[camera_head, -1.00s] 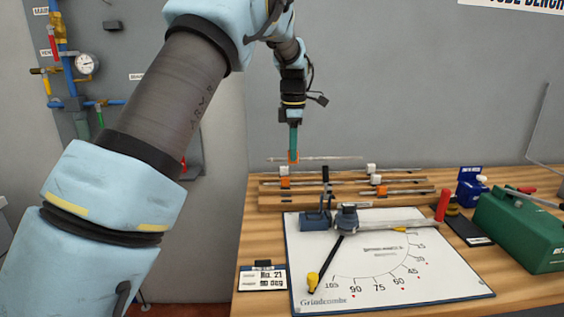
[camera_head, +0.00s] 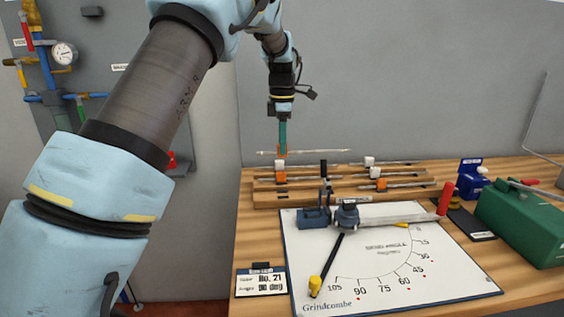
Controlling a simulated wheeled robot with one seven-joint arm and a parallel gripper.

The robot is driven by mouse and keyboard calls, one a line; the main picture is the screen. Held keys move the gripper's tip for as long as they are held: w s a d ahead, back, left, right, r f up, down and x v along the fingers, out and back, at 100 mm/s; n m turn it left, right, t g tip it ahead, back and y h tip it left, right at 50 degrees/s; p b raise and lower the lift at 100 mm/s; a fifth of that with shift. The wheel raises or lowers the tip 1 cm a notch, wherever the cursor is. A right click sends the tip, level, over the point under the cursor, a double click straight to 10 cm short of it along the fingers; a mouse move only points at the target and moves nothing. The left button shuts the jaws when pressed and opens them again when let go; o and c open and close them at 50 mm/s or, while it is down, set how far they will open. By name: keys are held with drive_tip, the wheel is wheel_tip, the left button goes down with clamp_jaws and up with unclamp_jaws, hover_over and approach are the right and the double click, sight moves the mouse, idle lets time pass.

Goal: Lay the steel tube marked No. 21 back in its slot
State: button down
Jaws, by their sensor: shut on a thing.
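My gripper (camera_head: 282,151) is shut on a thin steel tube (camera_head: 325,151), held level above the back left of the wooden tube rack (camera_head: 345,196). The held tube stretches mostly to the right of the fingers and appears clear of the rack. I cannot read a mark on it. The rack carries other tubes (camera_head: 400,181) with white and orange pieces on them. Its left part, below my gripper, shows some bare wood, but I cannot make out the slot clearly. A card (camera_head: 262,281) at the front left reads No. 21 and 90 deg.
A white board with an angle scale (camera_head: 430,278) and a blue bending tool (camera_head: 346,216) fills the bench middle. A green case (camera_head: 525,222) and a blue box (camera_head: 471,178) stand at right. The grey wall (camera_head: 420,90) is behind the rack.

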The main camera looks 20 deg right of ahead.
wheel_tip(320, 180, down, 12)
drive_tip(key=b, duration=0.7)
drive_tip(key=shift+s+r+b, duration=0.1)
drive_tip(key=shift+r+b, duration=0.15)
drive_tip(key=shift+b, duration=0.1)
drive_tip(key=shift+f, duration=0.85)
idle(0.8)
drive_tip(key=c, duration=0.6)
unclamp_jaws()
drive_tip(key=shift+c, duration=0.7)
drive_tip(key=shift+r, duration=0.15)
wheel_tip(320, 180, up, 7)
drive_tip(key=p, duration=0.5)
drive_tip(key=shift+p, duration=0.4)
